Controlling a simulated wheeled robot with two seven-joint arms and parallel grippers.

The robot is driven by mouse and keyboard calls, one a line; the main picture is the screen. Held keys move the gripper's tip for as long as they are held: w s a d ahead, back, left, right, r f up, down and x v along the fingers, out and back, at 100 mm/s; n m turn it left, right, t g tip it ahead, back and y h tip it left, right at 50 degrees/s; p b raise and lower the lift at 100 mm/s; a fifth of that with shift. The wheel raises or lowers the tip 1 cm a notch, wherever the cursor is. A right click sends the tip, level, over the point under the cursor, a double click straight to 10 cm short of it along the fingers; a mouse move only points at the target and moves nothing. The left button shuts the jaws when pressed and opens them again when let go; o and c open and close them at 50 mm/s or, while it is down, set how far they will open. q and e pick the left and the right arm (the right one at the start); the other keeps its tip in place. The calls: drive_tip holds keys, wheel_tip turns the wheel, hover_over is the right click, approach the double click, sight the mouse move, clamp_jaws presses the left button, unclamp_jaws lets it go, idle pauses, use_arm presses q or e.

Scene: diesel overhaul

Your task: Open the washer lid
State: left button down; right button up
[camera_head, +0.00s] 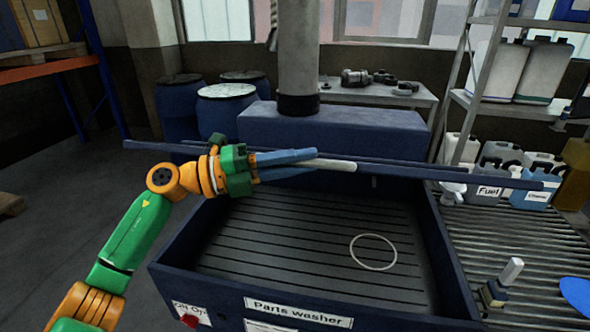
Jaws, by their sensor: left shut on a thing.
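The parts washer (320,311) is a dark blue tub with a ribbed floor, labelled "Parts washer" on its front. Its lid (450,176) shows nearly edge-on as a long thin blue strip, raised above the tub, so the inside shows beneath it. A pale bar handle (338,165) is on the lid's near side. My left gripper (308,160) comes in from the left with its blue fingers shut on the handle. The fingers hide part of the handle and lid. My right gripper is out of view.
A pale ring (373,252) lies in the tub. A grey column (297,55) rises behind the washer. Blue drums (227,110) stand back left. A ribbed side table (500,240) and shelf (485,105) with jugs stand right. The floor at left is clear.

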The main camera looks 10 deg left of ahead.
use_arm(q)
drive_tip(key=shift+w+r+p, duration=0.65)
drive_tip(key=shift+r+p, duration=0.05)
drive_tip(key=shift+r, duration=0.3)
drive_tip(key=shift+w+r+p, duration=0.6)
drive_tip(key=shift+r+p, duration=0.05)
drive_tip(key=shift+r, duration=0.3)
drive_tip(key=shift+w+r+p, duration=0.65)
drive_tip(key=shift+r+p, duration=0.05)
drive_tip(key=shift+r, duration=0.3)
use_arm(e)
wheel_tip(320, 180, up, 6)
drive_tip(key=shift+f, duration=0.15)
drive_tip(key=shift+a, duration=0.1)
use_arm(q)
drive_tip(key=c, duration=0.8)
unclamp_jaws()
